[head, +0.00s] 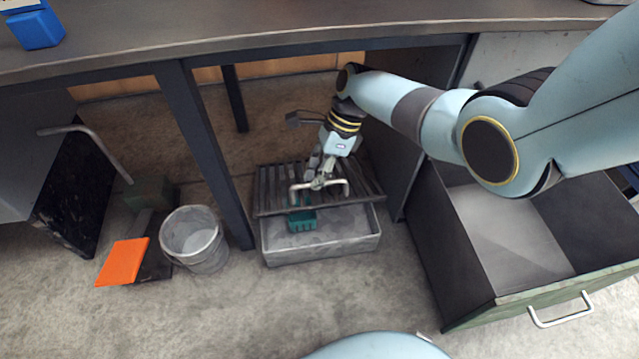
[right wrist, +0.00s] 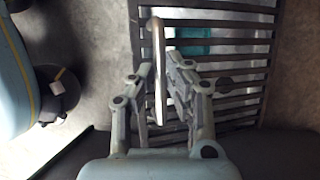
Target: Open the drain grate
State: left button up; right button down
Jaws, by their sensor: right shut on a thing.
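The drain grate (head: 272,187) is a dark slatted panel over the back part of a grey rectangular basin (head: 345,249). It looks tilted up, with the front of the basin uncovered. My right gripper (head: 320,183) is shut on this handle. In the right wrist view the handle (right wrist: 158,60) runs between the two fingers (right wrist: 160,85), with the grate slats (right wrist: 235,97) behind. A teal block (head: 301,220) lies in the basin, partly hidden by the grate. My left gripper is not in view.
A workbench (head: 270,22) spans above, with a dark leg (head: 205,150) left of the basin. An open drawer (head: 510,245) is at right. The floor in front of the basin is clear.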

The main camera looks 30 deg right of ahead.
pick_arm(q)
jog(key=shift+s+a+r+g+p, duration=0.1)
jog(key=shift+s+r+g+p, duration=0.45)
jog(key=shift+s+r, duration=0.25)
pick_arm(e)
jog(key=shift+w+d+r, duration=0.3)
jog(key=shift+w+r, duration=0.6)
jog(key=shift+w+d+r, duration=0.25)
jog(key=shift+w+r, duration=0.6)
jog(key=c, duration=1.3)
grip_release()
jog(key=shift+w+f, duration=0.1)
jog(key=shift+f, duration=0.1)
jog(key=shift+c, duration=0.2)
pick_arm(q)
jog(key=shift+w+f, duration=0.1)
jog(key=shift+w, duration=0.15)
pick_arm(e)
jog(key=shift+a, duration=0.1)
jog(key=shift+s, duration=0.25)
